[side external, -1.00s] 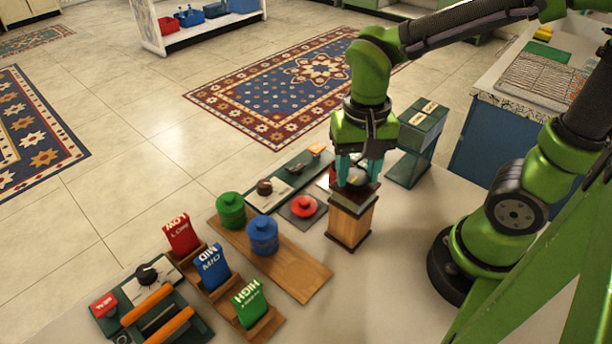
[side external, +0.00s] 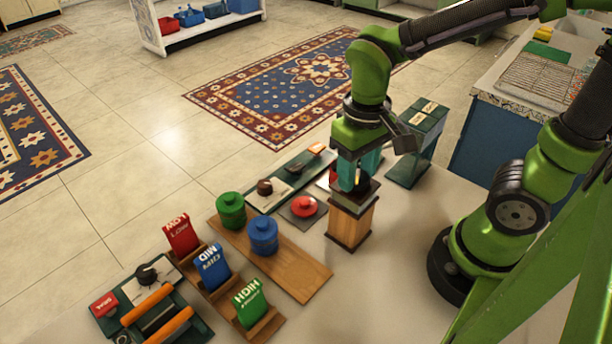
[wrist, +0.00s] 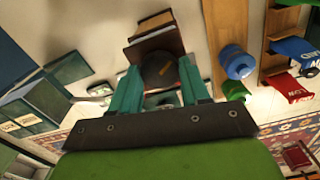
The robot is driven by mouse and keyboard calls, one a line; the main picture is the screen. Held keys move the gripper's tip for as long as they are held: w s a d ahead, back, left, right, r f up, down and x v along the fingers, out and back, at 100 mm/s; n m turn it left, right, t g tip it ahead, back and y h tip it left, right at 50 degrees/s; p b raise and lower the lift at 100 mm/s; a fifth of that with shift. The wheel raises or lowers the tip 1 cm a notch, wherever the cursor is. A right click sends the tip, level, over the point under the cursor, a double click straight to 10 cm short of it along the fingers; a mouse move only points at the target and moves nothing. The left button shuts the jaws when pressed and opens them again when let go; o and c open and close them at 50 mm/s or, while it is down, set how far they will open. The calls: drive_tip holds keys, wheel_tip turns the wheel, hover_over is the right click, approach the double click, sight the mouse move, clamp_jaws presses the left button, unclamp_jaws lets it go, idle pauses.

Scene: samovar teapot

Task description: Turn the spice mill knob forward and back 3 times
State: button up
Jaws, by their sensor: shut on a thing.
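The spice mill (side external: 349,222) is a wooden box with a dark base and dark top, standing upright on the table. Its dark, rounded knob (wrist: 161,69) sits on top; in the side view the fingers mostly cover it. My gripper (side external: 358,180) points down over the mill, its teal fingers on either side of the knob and shut on it. In the wrist view the fingers (wrist: 160,88) flank the knob, with the mill's wooden body (wrist: 152,26) beyond it.
Left of the mill, a wooden board (side external: 299,272) holds a green canister (side external: 231,211) and a blue canister (side external: 263,236). A red knob (side external: 304,206) on a dark plate is close by. A dark green box (side external: 413,150) stands behind right. Table in front of the mill is clear.

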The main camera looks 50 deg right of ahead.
sight(357, 177)
drive_tip(key=n, duration=0.5)
drive_tip(key=shift+n, duration=0.3)
drive_tip(key=n, duration=0.4)
drive_tip(key=shift+n, duration=0.4)
drive_tip(key=o, duration=1.1)
drive_tip(key=shift+c, duration=0.2)
drive_tip(key=shift+r, duration=0.1)
wheel_tip(357, 177, up, 17)
drive_tip(key=shift+f, duration=0.2)
